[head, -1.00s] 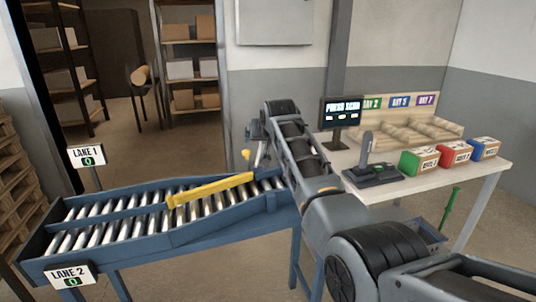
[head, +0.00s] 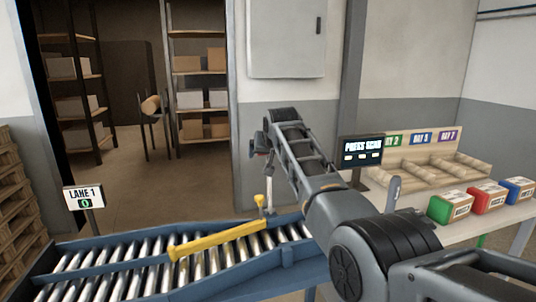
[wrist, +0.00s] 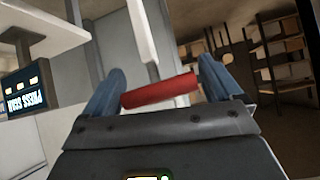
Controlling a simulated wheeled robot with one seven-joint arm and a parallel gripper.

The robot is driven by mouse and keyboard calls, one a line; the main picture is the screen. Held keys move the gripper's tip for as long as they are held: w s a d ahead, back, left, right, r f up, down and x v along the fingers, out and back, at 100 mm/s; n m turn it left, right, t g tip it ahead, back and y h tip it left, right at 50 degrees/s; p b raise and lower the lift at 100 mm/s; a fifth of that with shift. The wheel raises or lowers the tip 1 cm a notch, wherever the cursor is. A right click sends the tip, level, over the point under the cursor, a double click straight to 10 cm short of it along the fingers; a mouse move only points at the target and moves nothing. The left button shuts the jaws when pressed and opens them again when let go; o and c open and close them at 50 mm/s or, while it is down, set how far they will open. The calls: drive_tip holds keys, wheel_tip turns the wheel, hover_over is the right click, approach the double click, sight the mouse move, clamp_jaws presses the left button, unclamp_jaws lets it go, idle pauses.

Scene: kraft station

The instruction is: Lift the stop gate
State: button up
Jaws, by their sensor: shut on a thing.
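The stop gate is a yellow bar (head: 215,239) lying slantwise across the roller conveyor (head: 130,279). My gripper (head: 262,146) is behind and above that end, in front of the doorway. It is small and dark in the head view. In the wrist view, my gripper's two blue fingers (wrist: 160,88) are around a short red bar (wrist: 161,91). A pale rod (wrist: 143,38) meets or passes behind the red bar. I cannot tell whether the red bar is joined to the gate.
A LANE 1 sign (head: 84,197) showing 0 stands by the conveyor. At right are a screen (head: 361,150), sorting bins (head: 430,165) and green, red (head: 484,197) and blue boxes on a table. A grey wall cabinet (head: 287,38) hangs behind my arm.

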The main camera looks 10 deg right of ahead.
drive_tip(key=shift+d+f, duration=0.25)
drive_tip(key=shift+f, duration=0.1)
drive_tip(key=o, duration=1.2)
drive_tip(key=shift+a+r, duration=0.1)
drive_tip(key=shift+s+r, duration=0.1)
drive_tip(key=shift+b+v, duration=0.4)
drive_tip(key=shift+v, duration=3.3)
